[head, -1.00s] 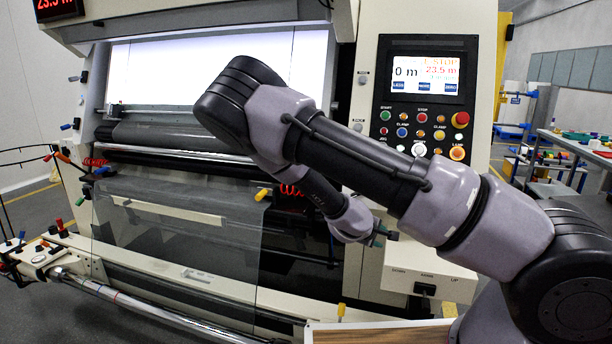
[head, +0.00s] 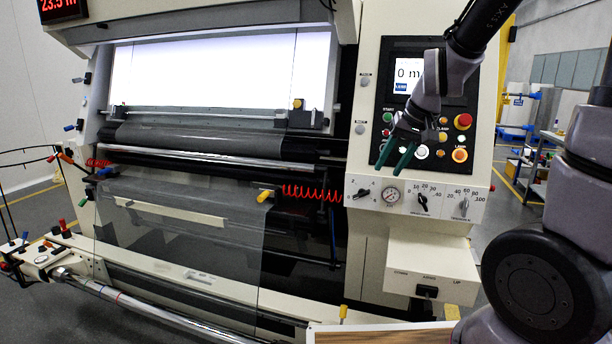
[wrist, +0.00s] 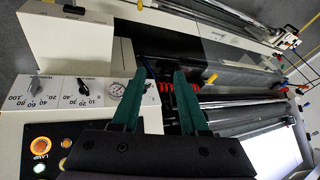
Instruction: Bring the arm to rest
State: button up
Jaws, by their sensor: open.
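My gripper (head: 393,160) hangs in front of the control panel (head: 483,132) in the head view, its green fingers pointing down and a little left. The fingers are apart and nothing is between them. In the wrist view the two green fingers (wrist: 158,100) stand apart, with the pressure gauge and red coiled hose seen beyond them. My arm comes down from the top right and covers part of the panel's screen (head: 403,72). I cannot tell the exact gap between the gripper and the panel.
Below the buttons are a gauge (head: 391,195) and knobs, then a small switch box (head: 430,268). Left of the panel are a lit white screen (head: 215,68), rollers, a red coiled hose (head: 312,192) and a film web (head: 180,240). A wooden-topped surface (head: 385,337) is at the bottom edge.

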jog(key=s+d+r+m+t+h, duration=0.1)
jog(key=s+d+r, duration=0.4)
jog(key=s+r, duration=0.8)
jog(key=shift+s+r+m+t, duration=0.3)
jog(key=shift+s+m+t, duration=0.05)
jog(key=shift+m+t, duration=0.6)
jog(key=shift+d, duration=0.1)
